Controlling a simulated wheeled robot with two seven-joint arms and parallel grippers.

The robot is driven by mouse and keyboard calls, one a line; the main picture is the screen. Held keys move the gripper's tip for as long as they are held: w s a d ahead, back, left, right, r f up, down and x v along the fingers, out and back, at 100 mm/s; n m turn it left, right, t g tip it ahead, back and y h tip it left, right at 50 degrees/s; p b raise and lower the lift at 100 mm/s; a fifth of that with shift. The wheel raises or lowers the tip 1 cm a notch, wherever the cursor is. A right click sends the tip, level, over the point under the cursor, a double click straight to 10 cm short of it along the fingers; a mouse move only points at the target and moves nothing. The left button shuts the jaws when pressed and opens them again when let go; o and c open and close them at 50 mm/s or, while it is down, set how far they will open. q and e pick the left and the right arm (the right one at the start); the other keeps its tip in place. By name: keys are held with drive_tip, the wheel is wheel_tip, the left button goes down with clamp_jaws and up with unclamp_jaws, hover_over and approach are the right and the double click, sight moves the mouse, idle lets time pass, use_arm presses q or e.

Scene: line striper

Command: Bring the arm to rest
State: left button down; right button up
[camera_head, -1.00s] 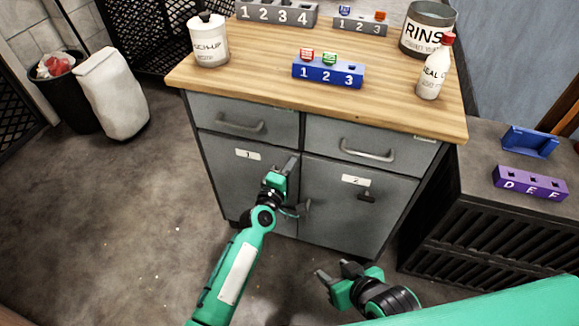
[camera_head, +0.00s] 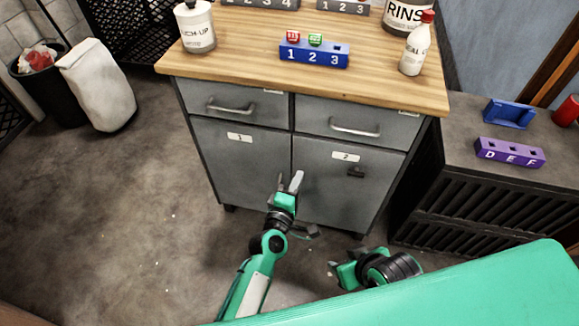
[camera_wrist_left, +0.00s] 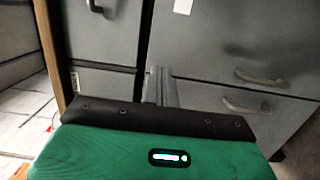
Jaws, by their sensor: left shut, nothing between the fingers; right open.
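My left gripper (camera_head: 289,182) is in front of the grey cabinet (camera_head: 240,170), near the seam between door 1 and door 2. Its fingers are shut with nothing between them. In the left wrist view the left gripper's fingers (camera_wrist_left: 160,88) show close together against the cabinet front. My left arm reaches up from the bottom of the head view. My right gripper (camera_head: 334,275) is low at the right of it, open and empty, pointing left above the floor. Both cabinet doors and both drawers look closed.
On the wooden top stand a blue block holder (camera_head: 313,54) with red and green pieces, a white bottle (camera_head: 416,45) and a white canister (camera_head: 196,26). A dark side unit (camera_head: 470,210) stands right, with a purple holder (camera_head: 510,152). Floor at left (camera_head: 110,210) is clear.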

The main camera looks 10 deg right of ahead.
use_arm(q)
drive_tip(key=shift+s, duration=0.2)
